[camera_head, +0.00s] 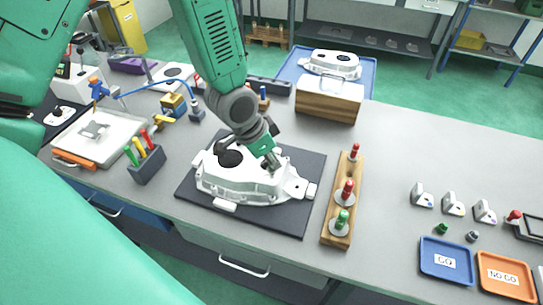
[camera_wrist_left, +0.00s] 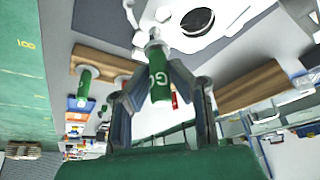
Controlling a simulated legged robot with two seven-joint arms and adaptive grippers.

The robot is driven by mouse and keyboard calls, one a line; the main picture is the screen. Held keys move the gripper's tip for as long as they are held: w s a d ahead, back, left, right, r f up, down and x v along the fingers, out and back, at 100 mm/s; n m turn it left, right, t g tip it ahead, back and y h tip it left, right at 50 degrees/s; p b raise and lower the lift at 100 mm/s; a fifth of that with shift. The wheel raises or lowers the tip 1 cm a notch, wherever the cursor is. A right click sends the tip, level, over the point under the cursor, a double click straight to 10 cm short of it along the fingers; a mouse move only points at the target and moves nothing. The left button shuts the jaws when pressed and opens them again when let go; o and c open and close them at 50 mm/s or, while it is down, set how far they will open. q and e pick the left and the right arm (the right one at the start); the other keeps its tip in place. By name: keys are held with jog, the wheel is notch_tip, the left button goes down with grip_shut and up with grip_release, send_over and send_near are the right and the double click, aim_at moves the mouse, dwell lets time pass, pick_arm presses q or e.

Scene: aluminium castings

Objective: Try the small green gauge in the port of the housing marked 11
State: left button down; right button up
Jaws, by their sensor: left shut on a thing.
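The white cast housing (camera_head: 245,185) lies on a dark mat (camera_head: 298,222) in the head view, with a dark round bore on its left part. I cannot read a mark 11 on it. My left gripper (camera_head: 266,152) is over the right half of the housing. In the left wrist view it is shut on the small green gauge (camera_wrist_left: 160,82), which has a white G on its handle. The gauge's pale tip points towards the housing (camera_wrist_left: 235,12). I cannot tell whether the tip is in the port or just above it. My right gripper is not in view.
A wooden box (camera_head: 328,103) and a second casting (camera_head: 335,65) on a blue tray stand behind. GO (camera_head: 445,275) and NO GO (camera_head: 516,292) trays lie at the right.

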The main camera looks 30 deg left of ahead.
pick_arm(q)
jog(key=shift+a+f, duration=0.35)
jog(key=shift+a, duration=0.35)
jog(key=shift+d+f+b, duration=0.25)
jog(key=shift+d+b, duration=0.15)
jog(key=shift+d, duration=0.2)
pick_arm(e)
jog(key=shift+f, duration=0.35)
pick_arm(q)
jog(key=shift+a+f, duration=0.1)
jog(key=shift+a, duration=0.3)
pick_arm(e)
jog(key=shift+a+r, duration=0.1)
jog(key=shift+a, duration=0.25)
pick_arm(q)
jog(key=shift+s+d, duration=0.1)
jog(key=shift+d, duration=0.05)
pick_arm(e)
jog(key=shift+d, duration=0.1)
pick_arm(q)
jog(key=shift+r+p, duration=1.25)
jog(key=shift+r, duration=0.1)
jog(key=shift+r+p, duration=0.4)
jog(key=shift+r, duration=0.85)
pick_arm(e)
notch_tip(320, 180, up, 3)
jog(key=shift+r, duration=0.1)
